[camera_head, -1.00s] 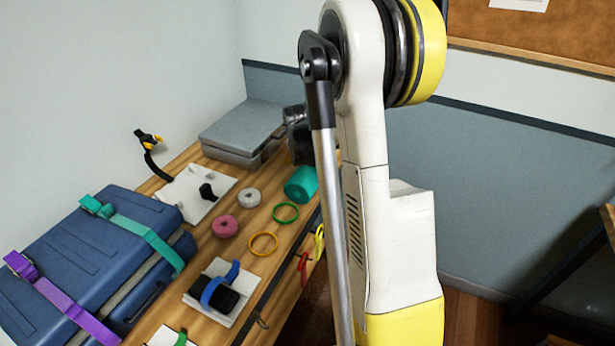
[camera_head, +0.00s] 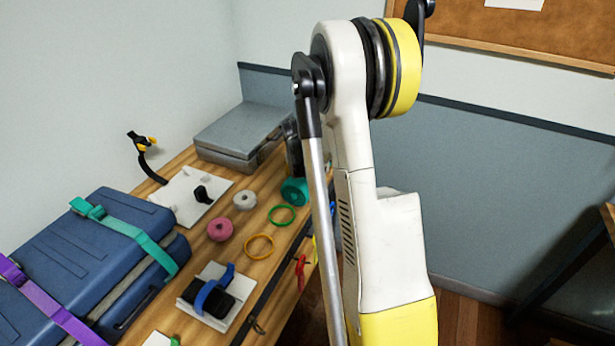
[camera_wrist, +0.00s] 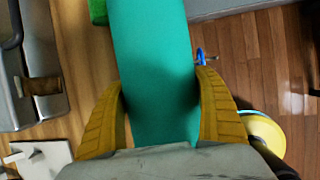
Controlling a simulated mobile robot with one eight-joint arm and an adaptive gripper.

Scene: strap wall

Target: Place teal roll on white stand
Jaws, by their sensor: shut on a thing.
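The teal roll (camera_head: 295,191) shows in the head view near the right edge of the wooden bench, partly hidden by my arm. In the wrist view the teal roll (camera_wrist: 155,60) runs between the two yellow fingers of my gripper (camera_wrist: 160,92), which are shut on it. In the head view my gripper is mostly hidden behind my arm. A white board (camera_head: 178,200) with a black peg lies farther back on the bench; a white board (camera_head: 235,318) with a black block and blue strap lies nearer. I cannot tell which is the white stand.
A pink roll (camera_head: 220,229), a grey-white roll (camera_head: 245,200), a green ring (camera_head: 282,215) and an orange ring (camera_head: 259,246) lie on the bench. A grey case (camera_head: 236,135) stands at the back, a strapped blue case (camera_head: 95,250) at left. A black-and-yellow clamp (camera_head: 145,155) rises behind.

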